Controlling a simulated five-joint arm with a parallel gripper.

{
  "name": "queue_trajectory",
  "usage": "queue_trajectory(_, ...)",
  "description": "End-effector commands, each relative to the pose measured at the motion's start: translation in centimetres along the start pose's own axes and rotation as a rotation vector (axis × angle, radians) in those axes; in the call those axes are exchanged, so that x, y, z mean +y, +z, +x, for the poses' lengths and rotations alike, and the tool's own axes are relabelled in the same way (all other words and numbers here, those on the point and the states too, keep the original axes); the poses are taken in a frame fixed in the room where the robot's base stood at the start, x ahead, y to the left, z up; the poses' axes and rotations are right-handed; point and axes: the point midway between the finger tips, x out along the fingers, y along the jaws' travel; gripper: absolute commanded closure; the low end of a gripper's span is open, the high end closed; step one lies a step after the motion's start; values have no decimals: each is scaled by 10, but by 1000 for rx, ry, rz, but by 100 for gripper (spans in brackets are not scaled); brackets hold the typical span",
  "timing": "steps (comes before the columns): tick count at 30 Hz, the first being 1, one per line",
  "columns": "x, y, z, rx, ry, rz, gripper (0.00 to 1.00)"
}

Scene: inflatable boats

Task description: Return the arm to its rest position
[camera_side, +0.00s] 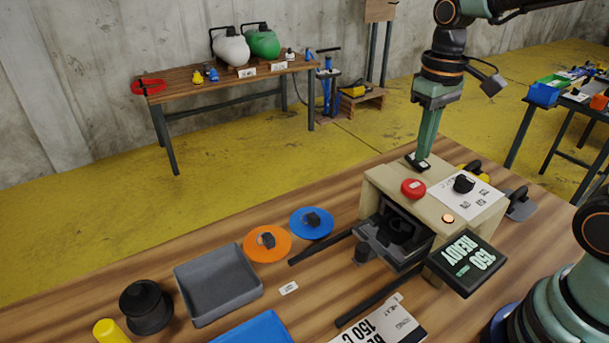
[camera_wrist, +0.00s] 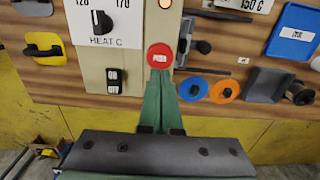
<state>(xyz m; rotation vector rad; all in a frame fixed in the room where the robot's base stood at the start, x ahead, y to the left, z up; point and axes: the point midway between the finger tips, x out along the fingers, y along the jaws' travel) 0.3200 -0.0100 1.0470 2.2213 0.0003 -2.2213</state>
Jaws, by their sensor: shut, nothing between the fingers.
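My gripper (camera_side: 421,158) points straight down over the back edge of a beige machine (camera_side: 385,185), its fingers together and empty. In the side view the tips overlap a black switch plate (camera_side: 413,165) on the machine's top; I cannot tell whether they touch it. In the wrist view my closed green fingers (camera_wrist: 160,80) end close to a red round button (camera_wrist: 159,56). The same button (camera_side: 413,188) shows in the side view. My arm rises from the fingers to the top right.
The machine has a knob (camera_side: 464,184), an open black front and a display (camera_side: 467,262). Orange (camera_side: 267,243) and blue (camera_side: 311,223) discs, a grey tray (camera_side: 217,283) and a black cylinder (camera_side: 146,306) lie left. Space above the table's left part is clear.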

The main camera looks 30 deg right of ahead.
Motion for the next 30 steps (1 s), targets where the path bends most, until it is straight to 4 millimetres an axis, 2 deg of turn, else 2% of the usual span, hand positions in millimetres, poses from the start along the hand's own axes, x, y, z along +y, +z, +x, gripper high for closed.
queue_trajectory(8, -2, 6, -8, 73, 2, 0, 100)
queue_trajectory(15, -6, 23, -26, 300, 4, -1, 100)
queue_trajectory(21, -9, 32, -33, 445, 1, 0, 100)
queue_trajectory(30, -10, 35, -34, 493, 0, 0, 100)
